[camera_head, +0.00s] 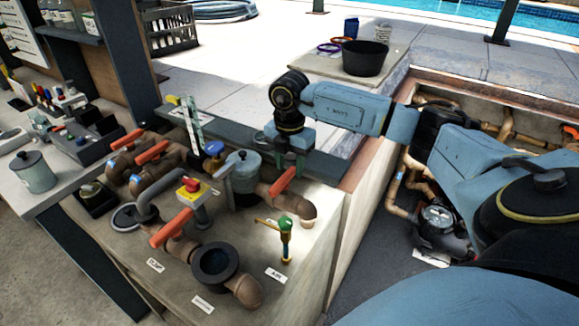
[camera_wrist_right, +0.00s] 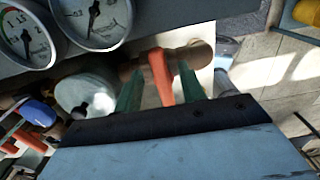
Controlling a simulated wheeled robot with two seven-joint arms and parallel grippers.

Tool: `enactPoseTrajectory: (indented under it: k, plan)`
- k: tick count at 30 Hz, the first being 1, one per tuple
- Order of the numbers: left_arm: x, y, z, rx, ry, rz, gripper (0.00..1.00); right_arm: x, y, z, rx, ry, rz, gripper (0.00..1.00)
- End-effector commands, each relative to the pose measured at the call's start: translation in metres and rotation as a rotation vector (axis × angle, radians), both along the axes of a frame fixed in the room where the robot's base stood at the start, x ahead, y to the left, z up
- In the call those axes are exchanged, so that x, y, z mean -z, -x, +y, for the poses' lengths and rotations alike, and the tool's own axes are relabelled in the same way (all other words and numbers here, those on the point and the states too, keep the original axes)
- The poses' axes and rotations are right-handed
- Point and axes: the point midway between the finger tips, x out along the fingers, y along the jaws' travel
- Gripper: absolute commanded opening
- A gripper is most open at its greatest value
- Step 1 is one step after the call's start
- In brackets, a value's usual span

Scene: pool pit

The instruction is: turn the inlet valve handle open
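Several valves with orange handles sit on brown pipes on the bench; I cannot read which one is labelled inlet. My right gripper (camera_head: 290,163) reaches down over the orange handle (camera_head: 283,181) of the valve at the bench's right rear. In the right wrist view, this orange handle (camera_wrist_right: 160,76) stands between the two green fingers of my right gripper (camera_wrist_right: 159,88). The fingers are apart, with a gap showing between the handle and the left finger. Other orange handles (camera_head: 152,152) and (camera_head: 171,228) lie to the left. My left gripper is not in view.
A small green-yellow tap (camera_head: 286,238) stands in front. Pressure gauges (camera_wrist_right: 97,18) are close in the wrist view. A pit with pipes (camera_head: 400,185) lies to the right.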

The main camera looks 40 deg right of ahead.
Motion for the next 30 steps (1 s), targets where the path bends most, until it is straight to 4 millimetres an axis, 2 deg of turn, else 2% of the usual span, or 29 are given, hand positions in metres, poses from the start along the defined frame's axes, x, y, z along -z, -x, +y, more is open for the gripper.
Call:
enactPoseTrajectory:
  k: [6, 14, 23, 30]
  plan:
    - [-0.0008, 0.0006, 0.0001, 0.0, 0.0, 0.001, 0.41, 0.0145, 0.0, 0.0002, -0.001, 0.0, 0.0, 0.4]
    - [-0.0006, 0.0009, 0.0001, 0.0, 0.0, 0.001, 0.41, 0.0153, -0.0001, 0.0003, -0.001, 0.0, -0.001, 0.4]
    - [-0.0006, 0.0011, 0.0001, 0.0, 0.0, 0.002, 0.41, 0.0149, -0.0001, 0.0003, -0.001, 0.0, -0.001, 0.01]
    - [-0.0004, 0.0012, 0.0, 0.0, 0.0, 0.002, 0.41, 0.0148, -0.0005, 0.0005, -0.013, 0.0, -0.001, 0.0]
